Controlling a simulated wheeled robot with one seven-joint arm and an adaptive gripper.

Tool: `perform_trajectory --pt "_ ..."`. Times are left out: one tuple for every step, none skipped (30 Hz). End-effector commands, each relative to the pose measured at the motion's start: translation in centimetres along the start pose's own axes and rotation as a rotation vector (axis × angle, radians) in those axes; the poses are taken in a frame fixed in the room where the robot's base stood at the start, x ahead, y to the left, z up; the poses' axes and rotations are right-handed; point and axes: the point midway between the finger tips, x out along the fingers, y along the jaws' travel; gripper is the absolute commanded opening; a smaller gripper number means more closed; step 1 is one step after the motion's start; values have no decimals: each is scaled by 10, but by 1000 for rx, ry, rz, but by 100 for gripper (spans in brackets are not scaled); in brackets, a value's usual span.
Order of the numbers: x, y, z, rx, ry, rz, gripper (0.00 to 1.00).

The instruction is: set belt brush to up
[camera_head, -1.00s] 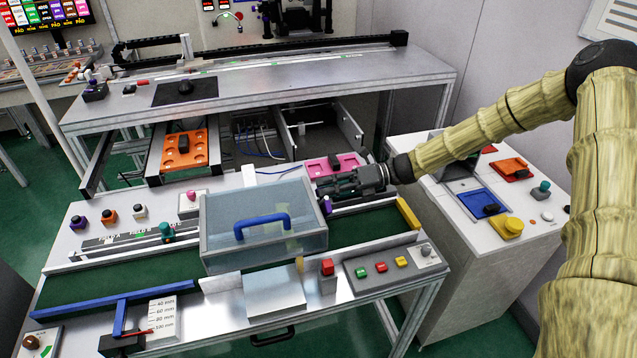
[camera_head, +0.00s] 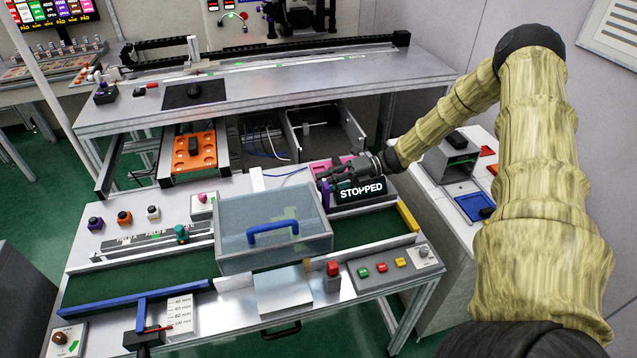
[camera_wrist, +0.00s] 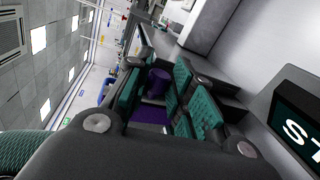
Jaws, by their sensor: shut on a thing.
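A purple part (camera_head: 327,194) stands at the far side of the green belt (camera_head: 375,222), right of the clear cover. No readable label names it as the belt brush. My gripper (camera_head: 330,178) is over it, coming from the right. In the wrist view, a purple cylinder (camera_wrist: 158,82) sits between the teal-padded fingers, with a flat purple piece (camera_wrist: 150,116) by it. My gripper is shut on the purple cylinder. The fingers hide much of the part, so its up or down setting cannot be told.
A black "STOPPED" sign (camera_head: 360,190) is close beside my gripper and also shows in the wrist view (camera_wrist: 298,128). A clear cover with a blue handle (camera_head: 273,232) stands to the left. A button panel (camera_head: 395,265) is in front.

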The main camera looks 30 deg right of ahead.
Motion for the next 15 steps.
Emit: perform_trajectory --pt "-2 -2 1 -1 -5 -5 0" --pt "-2 -3 1 -1 -6 -5 0" --pt "-3 -3 1 -1 -6 -5 0" --pt "-3 -3 1 -1 -6 -5 0" --pt "-3 -3 1 -1 -7 -6 0" --pt "-3 -4 1 -1 -7 -6 0" --pt "-4 -4 1 -1 -7 -6 0" --pt "-3 -4 1 -1 -7 -6 0" --pt "-3 -4 1 -1 -7 -6 0" --pt "-3 -4 1 -1 -7 -6 0" --pt "-3 -4 1 -1 -7 -6 0" --pt "-3 -4 1 -1 -6 -6 0" --pt "-3 -4 1 -1 -6 -7 0" --pt "-3 -4 1 -1 -6 -7 0" --pt "-3 -4 1 -1 -6 -7 29"
